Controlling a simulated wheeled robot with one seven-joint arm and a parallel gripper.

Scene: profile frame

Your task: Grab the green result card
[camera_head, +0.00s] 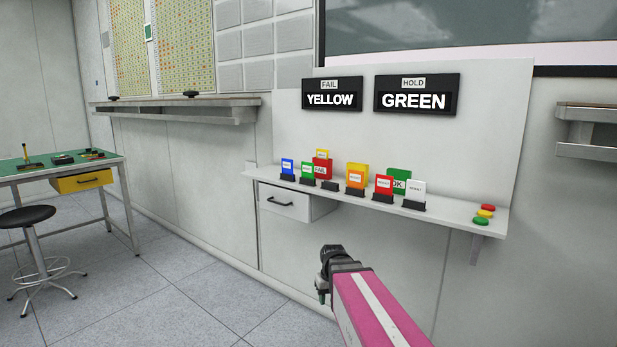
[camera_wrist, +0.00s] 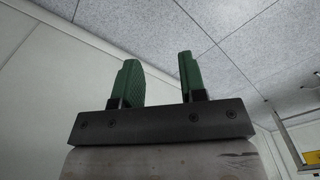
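A small green card (camera_head: 308,169) with a white label stands in a dark holder on the white wall shelf, second from the left, right of a blue card (camera_head: 288,166). Its label is too small to read. A larger green block (camera_head: 400,174) marked "OK" stands farther right, partly hidden behind a red card (camera_head: 384,184) and a white card (camera_head: 416,188). My gripper (camera_head: 321,290) is below and in front of the shelf, apart from all the cards. In the wrist view its two green fingers (camera_wrist: 160,78) are apart with nothing between them.
The shelf (camera_head: 455,212) also holds a red "FAIL" block (camera_head: 322,171), an orange card (camera_head: 356,178) and coloured buttons (camera_head: 485,212). A white drawer (camera_head: 285,203) hangs underneath. Signs above read "FAIL YELLOW" (camera_head: 332,94) and "HOLD GREEN" (camera_head: 416,95). A stool (camera_head: 28,216) and workbench stand left; the floor between is clear.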

